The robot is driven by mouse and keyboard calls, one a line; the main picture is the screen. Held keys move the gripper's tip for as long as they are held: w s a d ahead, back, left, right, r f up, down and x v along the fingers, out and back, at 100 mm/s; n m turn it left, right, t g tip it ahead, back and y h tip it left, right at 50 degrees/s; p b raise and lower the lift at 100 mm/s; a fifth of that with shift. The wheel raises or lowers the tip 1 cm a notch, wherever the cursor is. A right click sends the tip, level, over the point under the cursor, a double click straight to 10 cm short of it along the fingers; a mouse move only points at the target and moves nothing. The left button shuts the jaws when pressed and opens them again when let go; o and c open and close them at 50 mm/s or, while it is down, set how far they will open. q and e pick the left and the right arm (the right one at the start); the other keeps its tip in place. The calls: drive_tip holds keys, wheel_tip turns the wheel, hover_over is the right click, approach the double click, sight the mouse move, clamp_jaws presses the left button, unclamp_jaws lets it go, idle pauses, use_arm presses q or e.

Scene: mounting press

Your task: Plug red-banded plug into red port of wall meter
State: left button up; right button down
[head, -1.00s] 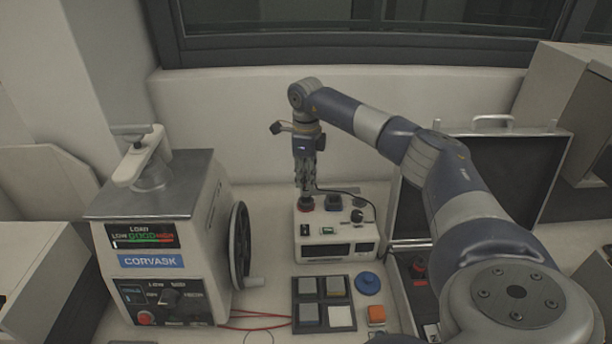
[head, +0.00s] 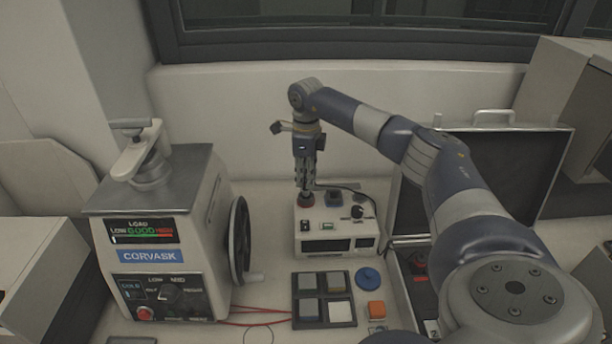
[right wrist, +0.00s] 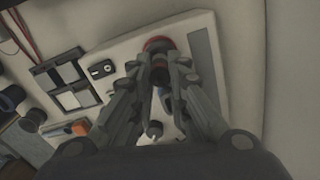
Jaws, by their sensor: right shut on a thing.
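The wall meter (head: 350,226) is a white box with dark displays, a knob and port fittings on top, standing at the back of the bench. My right gripper (head: 306,186) points down over its left rear corner. It is shut on the dark red-banded plug (right wrist: 160,62), with a finger on either side. The red port (head: 306,199) is a red ring directly under the fingertips, and it also shows in the right wrist view (right wrist: 154,43). The plug's lower end meets or nearly meets the ring; I cannot tell how deep it sits. My left gripper is out of view.
A blue port (head: 333,198) is just right of the red one. A black cable (head: 350,190) runs behind the meter. The CORVASK press (head: 160,230) stands left, an open case (head: 490,185) right. A dark sample tray (head: 324,299) lies in front.

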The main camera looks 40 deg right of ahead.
drive_tip(key=shift+f, duration=0.1)
drive_tip(key=shift+f+b, duration=0.6)
drive_tip(key=shift+f, duration=0.4)
drive_tip(key=shift+f, duration=0.3)
drive_tip(key=c, duration=0.9)
unclamp_jaws()
wheel_tip(320, 180, up, 8)
drive_tip(key=p, duration=0.5)
drive_tip(key=shift+f+p, duration=0.15)
drive_tip(key=shift+p, duration=0.2)
drive_tip(key=shift+f, duration=0.1)
